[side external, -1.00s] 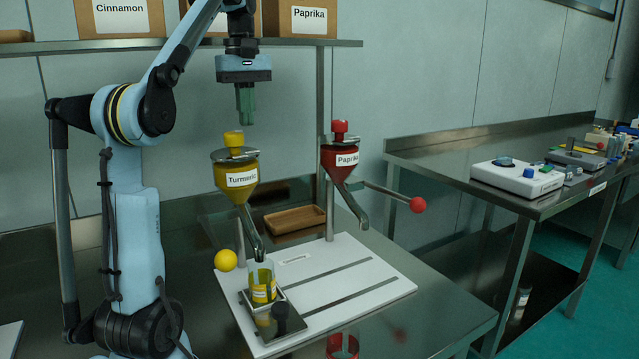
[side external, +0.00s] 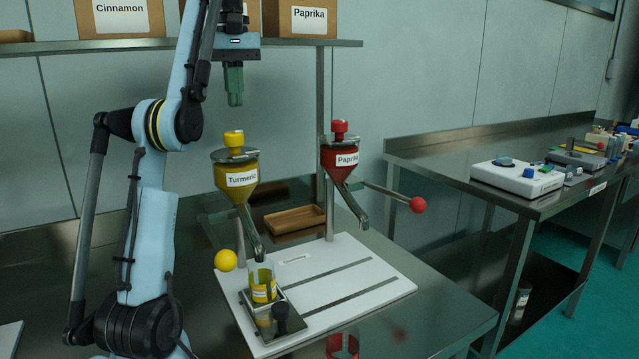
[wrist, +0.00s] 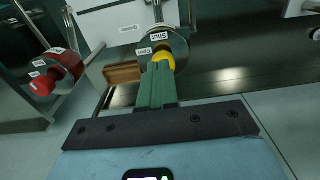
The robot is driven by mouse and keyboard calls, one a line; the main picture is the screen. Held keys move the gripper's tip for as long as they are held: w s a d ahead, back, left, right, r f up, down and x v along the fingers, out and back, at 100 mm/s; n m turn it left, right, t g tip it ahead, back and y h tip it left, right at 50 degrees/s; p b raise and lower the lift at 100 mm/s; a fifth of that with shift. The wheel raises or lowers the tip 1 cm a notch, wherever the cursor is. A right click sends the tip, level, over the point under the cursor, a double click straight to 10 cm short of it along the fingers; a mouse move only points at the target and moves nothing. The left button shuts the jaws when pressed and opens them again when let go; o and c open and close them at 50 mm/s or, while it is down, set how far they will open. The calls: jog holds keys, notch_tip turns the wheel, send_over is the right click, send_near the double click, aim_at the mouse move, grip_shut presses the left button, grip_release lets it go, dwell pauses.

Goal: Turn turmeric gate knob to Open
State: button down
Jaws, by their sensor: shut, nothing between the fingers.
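The turmeric hopper (side external: 238,180) is a yellow funnel with a grey lid and a yellow knob (side external: 234,141) on top. In the wrist view the yellow knob (wrist: 165,58) is partly hidden behind my fingers. Lid labels read "Open" (wrist: 144,51) and "Shut" (wrist: 158,37); I cannot tell which one the knob points at. My gripper (side external: 235,103) points down above the knob, with a clear gap in the side view. Its green fingers (wrist: 158,70) are shut together and hold nothing.
A red paprika hopper (side external: 343,158) stands to the right, with a red-ball lever (side external: 417,204). A wooden tray (side external: 294,220) lies behind. A shelf (side external: 180,46) with boxes is at the back.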

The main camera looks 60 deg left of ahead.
jog(key=shift+s, duration=0.3)
jog(key=shift+a, duration=0.1)
jog(key=shift+f, duration=3.4)
jog(key=shift+w, duration=0.4)
jog(key=shift+d+r, duration=0.2)
jog(key=shift+d, duration=0.25)
jog(key=shift+r, duration=2.9)
